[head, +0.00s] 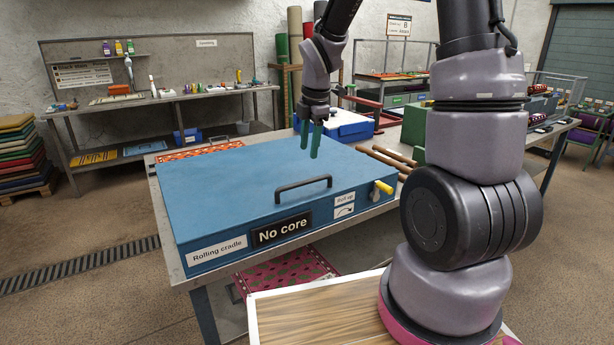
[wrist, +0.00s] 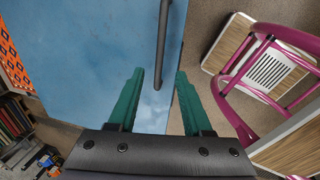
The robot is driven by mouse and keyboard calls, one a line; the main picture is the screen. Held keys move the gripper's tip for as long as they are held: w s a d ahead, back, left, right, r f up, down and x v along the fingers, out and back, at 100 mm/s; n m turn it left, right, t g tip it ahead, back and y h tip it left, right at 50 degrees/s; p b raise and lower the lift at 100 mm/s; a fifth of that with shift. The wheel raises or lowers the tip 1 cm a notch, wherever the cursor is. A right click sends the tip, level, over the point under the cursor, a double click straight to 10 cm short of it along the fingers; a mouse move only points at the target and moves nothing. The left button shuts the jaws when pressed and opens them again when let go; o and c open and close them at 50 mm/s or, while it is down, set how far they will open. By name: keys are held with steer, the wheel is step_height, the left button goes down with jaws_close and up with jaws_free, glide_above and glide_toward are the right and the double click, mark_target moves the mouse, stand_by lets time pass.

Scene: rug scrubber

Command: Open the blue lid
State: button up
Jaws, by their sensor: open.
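The blue lid (head: 265,170) lies closed and flat on the blue box, on a metal table. A dark bar handle (head: 303,184) stands near its front edge. My gripper (head: 311,150) points down above the lid, apart from it, and appears up and behind the handle in the head view. Its green fingers are open with nothing between them. In the wrist view, the handle (wrist: 163,40) runs down from the top edge, and its near end shows between the open fingers (wrist: 160,74), lower down on the blue lid (wrist: 90,50).
The box front carries a "No core" sign (head: 282,230), a "Rolling cradle" label (head: 217,249) and a yellow knob (head: 382,188). Brown rods (head: 385,158) lie right of the box. A blue and white case (head: 335,124) stands behind it.

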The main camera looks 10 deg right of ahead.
mark_target(305, 182)
steer(key=f, duration=0.3)
steer(key=w+f, duration=0.1)
steer(key=f, duration=0.3)
steer(key=w+f, duration=0.1)
steer(key=f, duration=0.2)
steer(key=shift+a+f, duration=0.15)
steer(key=shift+a, duration=0.15)
jaws_close()
stand_by(1.0)
